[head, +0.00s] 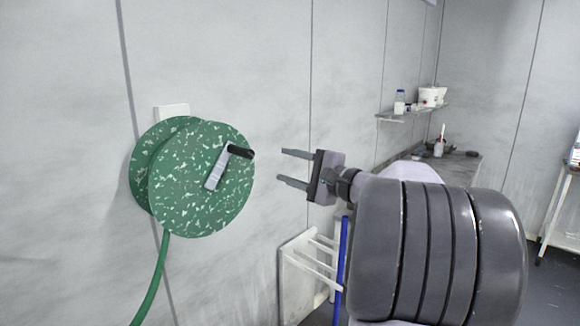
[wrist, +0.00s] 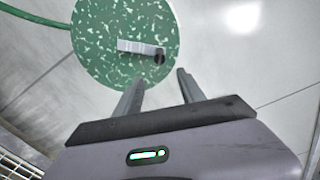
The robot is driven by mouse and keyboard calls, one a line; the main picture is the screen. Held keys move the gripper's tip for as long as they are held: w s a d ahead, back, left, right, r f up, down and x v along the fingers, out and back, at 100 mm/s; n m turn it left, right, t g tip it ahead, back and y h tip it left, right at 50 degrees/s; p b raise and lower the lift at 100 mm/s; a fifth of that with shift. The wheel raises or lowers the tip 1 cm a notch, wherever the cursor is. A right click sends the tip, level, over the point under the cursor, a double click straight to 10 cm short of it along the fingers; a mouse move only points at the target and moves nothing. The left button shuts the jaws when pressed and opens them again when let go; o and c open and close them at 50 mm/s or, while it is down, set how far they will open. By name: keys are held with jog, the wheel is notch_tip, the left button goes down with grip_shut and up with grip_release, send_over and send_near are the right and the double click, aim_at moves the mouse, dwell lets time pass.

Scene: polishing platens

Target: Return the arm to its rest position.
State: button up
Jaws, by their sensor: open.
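My gripper (head: 283,167) is open and empty in the head view, its two fingers pointing left toward a green speckled hose reel (head: 195,195) on the wall. A gap of clear space lies between the fingertips and the reel's crank handle (head: 218,168), which has a grey arm and a black knob. In the wrist view, the fingers of my gripper (wrist: 158,85) stand apart below the reel (wrist: 110,65). The crank (wrist: 140,47) shows above the fingertips, with nothing between the fingers. My dark ribbed arm fills the lower right of the head view.
A green hose (head: 154,280) hangs from the reel. A white rack (head: 310,265) and a blue pole (head: 342,255) stand below my gripper. A wall shelf (head: 412,113) with containers and a grey counter (head: 455,168) are behind my arm. A trolley (head: 560,205) stands far right.

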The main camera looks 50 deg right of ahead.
jog(key=a+f+n+g+y, duration=0.3)
jog(key=a+f, duration=0.1)
jog(key=a, duration=1)
jog(key=a+f+n+g+y, duration=0.2)
jog(key=a+f+n+g, duration=0.15)
jog(key=a, duration=1.05)
jog(key=s+a+f+n+g, duration=0.5)
jog(key=s+a, duration=0.3)
jog(key=a, duration=0.3)
jog(key=s+a+f+n+h, duration=0.2)
jog(key=s+f+n, duration=0.3)
jog(key=s, duration=0.5)
notch_tip(320, 180, down, 2)
jog(key=shift+s+a+f+g+h, duration=0.2)
jog(key=shift+s+a+g+h, duration=0.15)
jog(key=shift+h, duration=0.15)
